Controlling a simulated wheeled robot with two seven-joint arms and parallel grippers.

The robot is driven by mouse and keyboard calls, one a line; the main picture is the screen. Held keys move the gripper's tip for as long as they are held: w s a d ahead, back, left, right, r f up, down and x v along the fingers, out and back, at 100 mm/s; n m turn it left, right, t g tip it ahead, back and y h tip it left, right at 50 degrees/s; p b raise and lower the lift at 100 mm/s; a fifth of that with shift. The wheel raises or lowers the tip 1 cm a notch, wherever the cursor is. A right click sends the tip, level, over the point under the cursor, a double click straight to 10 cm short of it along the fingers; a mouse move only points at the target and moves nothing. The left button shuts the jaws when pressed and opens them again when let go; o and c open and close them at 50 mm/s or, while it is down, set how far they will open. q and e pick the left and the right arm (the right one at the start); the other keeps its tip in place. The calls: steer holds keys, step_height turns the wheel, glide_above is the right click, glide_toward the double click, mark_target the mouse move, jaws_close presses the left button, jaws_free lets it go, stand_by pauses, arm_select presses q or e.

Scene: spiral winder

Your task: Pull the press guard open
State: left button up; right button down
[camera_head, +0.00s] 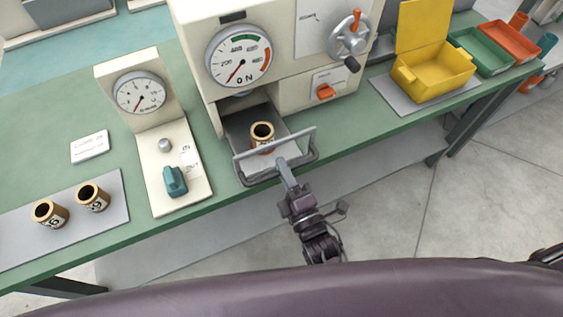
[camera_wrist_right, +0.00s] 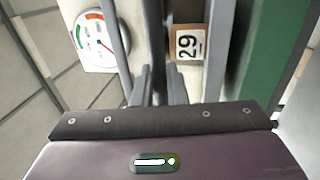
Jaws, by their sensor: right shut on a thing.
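The press (camera_head: 230,70) stands on the green bench, with a recessed bay low in its front. The grey-framed press guard (camera_head: 300,137) stands in front of the bay, near the bench's front edge, with a bar handle (camera_head: 252,180) on its near side. A brown bushing (camera_head: 262,131) stands upright in the bay behind the guard; its label reads 29 in the right wrist view (camera_wrist_right: 188,43). My right gripper (camera_head: 284,172) reaches up from below and is shut on the guard's handle. The fingers (camera_wrist_right: 160,85) partly hide the bar. My left gripper is not in view.
A small gauge stand (camera_head: 140,93) with a teal lever (camera_head: 174,181) stands left of the press. Two bushings (camera_head: 70,205) stand on a grey mat at the left. A yellow bin (camera_head: 435,70) stands at the right. The floor before the bench is clear.

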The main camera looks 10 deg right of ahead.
steer(key=c, duration=1.5)
jaws_free()
steer(key=shift+c, duration=0.2)
steer(key=b+v, duration=0.2)
steer(key=v, duration=0.5)
steer(key=shift+s, duration=0.35)
steer(key=shift+d+f, duration=0.15)
steer(key=shift+f, duration=0.05)
